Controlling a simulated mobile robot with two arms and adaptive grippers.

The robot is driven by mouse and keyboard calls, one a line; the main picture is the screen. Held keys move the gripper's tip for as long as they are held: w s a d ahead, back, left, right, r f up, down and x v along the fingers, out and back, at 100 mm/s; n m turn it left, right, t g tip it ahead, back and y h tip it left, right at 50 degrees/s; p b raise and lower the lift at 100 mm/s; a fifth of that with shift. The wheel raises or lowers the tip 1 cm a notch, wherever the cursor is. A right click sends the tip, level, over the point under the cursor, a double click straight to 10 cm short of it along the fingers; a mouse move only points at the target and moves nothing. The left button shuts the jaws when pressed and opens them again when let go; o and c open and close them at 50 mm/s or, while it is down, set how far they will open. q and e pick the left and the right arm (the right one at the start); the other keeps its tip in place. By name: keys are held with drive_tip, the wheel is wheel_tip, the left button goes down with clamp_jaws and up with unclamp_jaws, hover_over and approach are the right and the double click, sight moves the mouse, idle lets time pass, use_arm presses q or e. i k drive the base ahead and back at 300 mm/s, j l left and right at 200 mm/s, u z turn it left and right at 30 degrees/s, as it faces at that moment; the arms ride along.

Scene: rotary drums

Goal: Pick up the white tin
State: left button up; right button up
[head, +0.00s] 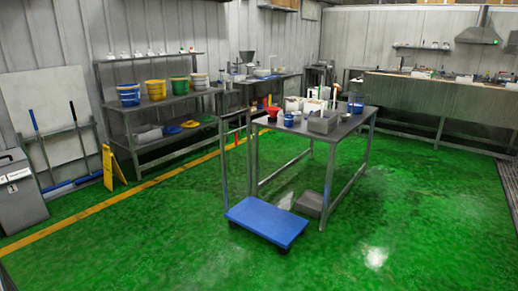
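No white tin can be made out for certain at this distance. Several small items stand on the metal table (346,127) in the middle of the head view. Among them are white containers (293,104), a red funnel-like item (273,111), a blue container (356,107) and a grey metal box (322,123). I cannot tell whether any of the white ones is the tin. Neither of my grippers is in view.
A blue platform trolley (266,221) stands in front of the table. A shelf with coloured buckets (156,90) is at the back left, beside a yellow floor sign (112,167). A long counter (440,102) is at the back right. The green floor at the front right is clear.

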sight(297, 115)
drive_tip(key=i+u, duration=0.15)
drive_tip(key=i, duration=0.4)
drive_tip(key=i+u, duration=0.15)
drive_tip(key=i, duration=0.45)
drive_tip(key=i+l+u, duration=0.15)
drive_tip(key=i, duration=0.4)
drive_tip(key=i+l+u, duration=0.1)
drive_tip(key=i, duration=0.45)
drive_tip(key=i+l+u, duration=0.15)
drive_tip(key=i, duration=0.4)
drive_tip(key=i+j+u, duration=0.1)
drive_tip(key=i+u, duration=0.2)
drive_tip(key=i, duration=0.4)
drive_tip(key=i+u, duration=0.25)
drive_tip(key=i, duration=0.5)
drive_tip(key=i+l+u, duration=0.3)
drive_tip(key=i, duration=0.4)
drive_tip(key=i+l+z, duration=0.1)
drive_tip(key=i+z, duration=0.35)
drive_tip(key=i+j+z, duration=0.15)
drive_tip(key=i+z, duration=0.35)
drive_tip(key=i+j+z, duration=0.3)
drive_tip(key=i+z, duration=0.15)
drive_tip(key=i, duration=0.15)
